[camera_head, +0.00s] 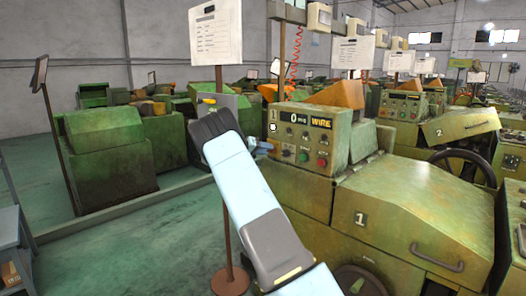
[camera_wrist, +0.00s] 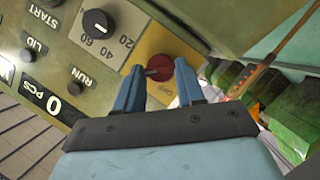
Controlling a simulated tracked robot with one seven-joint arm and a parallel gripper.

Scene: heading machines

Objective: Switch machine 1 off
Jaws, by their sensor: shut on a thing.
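Machine 1 (camera_head: 410,212) is a worn green machine with a "1" plate, at the front right of the head view. Its control panel (camera_head: 303,140) has a display reading 0 PCS, the word WIRE, and several buttons and knobs. In the wrist view a red rotary knob (camera_wrist: 159,68) sits on a yellow plate (camera_wrist: 168,44) with small lettering that I cannot read clearly. My gripper (camera_wrist: 160,70) has its blue fingers on both sides of this knob, shut on it. In the head view my gripper (camera_head: 263,147) is at the panel's left edge, and the knob is hidden there.
A black dial (camera_wrist: 97,23) marked 20, 40, 60 is beside the yellow plate. A paper sign on a post (camera_head: 215,35) stands behind my arm. Machine 2 (camera_head: 460,125) is behind at right. Green floor (camera_head: 120,240) is clear at left.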

